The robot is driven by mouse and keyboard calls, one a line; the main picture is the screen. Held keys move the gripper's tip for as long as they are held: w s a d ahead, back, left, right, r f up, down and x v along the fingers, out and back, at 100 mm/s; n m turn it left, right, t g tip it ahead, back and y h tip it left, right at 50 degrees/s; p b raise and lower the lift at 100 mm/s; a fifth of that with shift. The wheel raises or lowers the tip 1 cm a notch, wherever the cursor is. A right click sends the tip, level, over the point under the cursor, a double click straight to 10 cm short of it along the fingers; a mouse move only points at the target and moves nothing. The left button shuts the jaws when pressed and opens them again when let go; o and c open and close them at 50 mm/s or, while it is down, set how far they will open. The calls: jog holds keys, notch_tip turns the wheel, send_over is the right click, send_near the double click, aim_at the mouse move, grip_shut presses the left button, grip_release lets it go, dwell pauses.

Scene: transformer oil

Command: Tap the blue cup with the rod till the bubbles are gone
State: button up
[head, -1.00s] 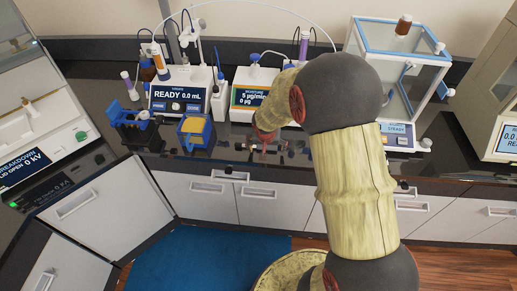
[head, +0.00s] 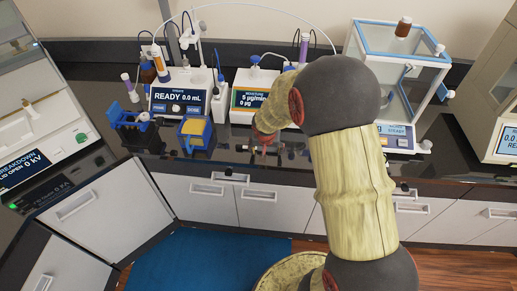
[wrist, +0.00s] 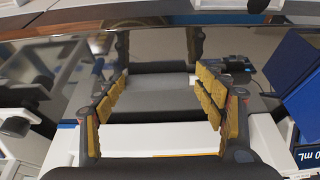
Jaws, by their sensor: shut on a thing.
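My gripper (wrist: 162,75) shows in the wrist view with its yellow-padded fingers apart on either side of a grey surface. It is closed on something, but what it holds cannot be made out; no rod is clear. In the head view my arm reaches down to the bench front, before the moisture unit (head: 252,90). Small red and grey parts show there, too small to tell apart.
A titrator (head: 178,97) reading READY 0.0 mL stands behind the blue holder. A glass-sided balance case (head: 402,75) is at the right. The bench's front edge runs above white drawers.

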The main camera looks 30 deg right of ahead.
jog(key=shift+s+f, duration=0.2)
jog(key=shift+c, duration=1.1)
jog(key=shift+r, duration=0.1)
jog(key=shift+r, duration=0.2)
jog(key=c, duration=0.4)
jog(key=shift+w+r+p, duration=0.15)
jog(key=shift+r+p, duration=1.6)
jog(key=shift+r, duration=1.05)
jog(key=o, duration=0.8)
jog(key=c, duration=0.6)
jog(key=shift+c, duration=0.2)
